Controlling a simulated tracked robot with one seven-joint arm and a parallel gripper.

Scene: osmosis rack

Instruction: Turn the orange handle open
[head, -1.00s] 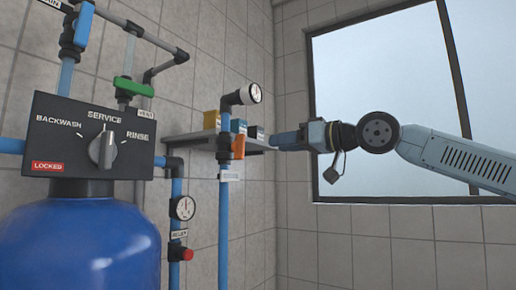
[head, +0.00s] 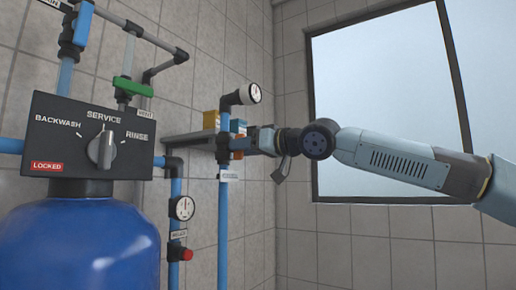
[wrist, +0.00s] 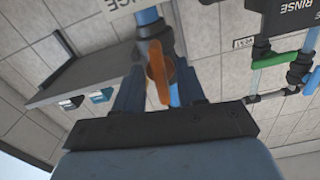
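The orange handle (head: 238,155) sits on the vertical blue pipe (head: 223,210) below a round gauge. In the head view my gripper (head: 245,143) reaches it from the right and covers much of it. In the wrist view the orange handle (wrist: 158,72) lies between my two dark fingers (wrist: 159,88). The fingers stand apart, one on each side of the handle, with a gap visible at least on the left. Whether a finger touches it is hard to tell.
A grey shelf (head: 190,139) with small boxes is behind the pipe. A control panel (head: 90,135) with a dial and a blue tank (head: 80,245) stand at left. A second pipe with a gauge (head: 183,208) and red knob is nearby. A window is at right.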

